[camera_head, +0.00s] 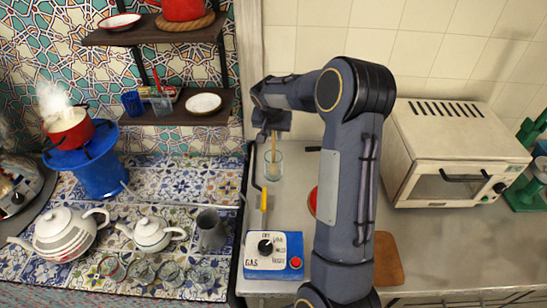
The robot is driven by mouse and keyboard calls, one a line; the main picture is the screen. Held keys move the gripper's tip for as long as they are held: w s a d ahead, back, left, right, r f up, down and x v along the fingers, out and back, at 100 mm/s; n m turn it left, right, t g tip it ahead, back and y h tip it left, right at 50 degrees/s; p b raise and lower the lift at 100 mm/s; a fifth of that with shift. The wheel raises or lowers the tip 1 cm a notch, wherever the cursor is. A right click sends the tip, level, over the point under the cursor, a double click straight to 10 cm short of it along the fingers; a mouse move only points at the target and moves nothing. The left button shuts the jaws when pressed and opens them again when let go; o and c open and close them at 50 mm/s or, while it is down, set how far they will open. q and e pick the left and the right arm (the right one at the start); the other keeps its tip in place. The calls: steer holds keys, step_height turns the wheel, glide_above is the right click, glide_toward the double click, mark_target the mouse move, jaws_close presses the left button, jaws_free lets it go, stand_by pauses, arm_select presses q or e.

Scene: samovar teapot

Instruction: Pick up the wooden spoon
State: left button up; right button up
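The wooden spoon (273,143) shows as a thin, light-brown handle standing upright in a clear glass (273,164) on the metal counter. My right gripper (273,132) points down directly above the glass, at the top of the handle. The spoon's upper end is hidden at the gripper, and its lower part is blurred behind the glass. The fingers are dark and small here, so I cannot tell whether they are open or closed on the handle. My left gripper is not in view.
A blue-and-white gas box (273,255) with a yellow-handled valve (263,200) stands in front of the glass. A white toaster oven (455,150) stands to the right. A shelf (180,110) is at the left. A cutting board (388,260) is partly behind my arm.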

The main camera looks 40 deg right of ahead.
jaws_close()
steer(key=shift+r, duration=0.1)
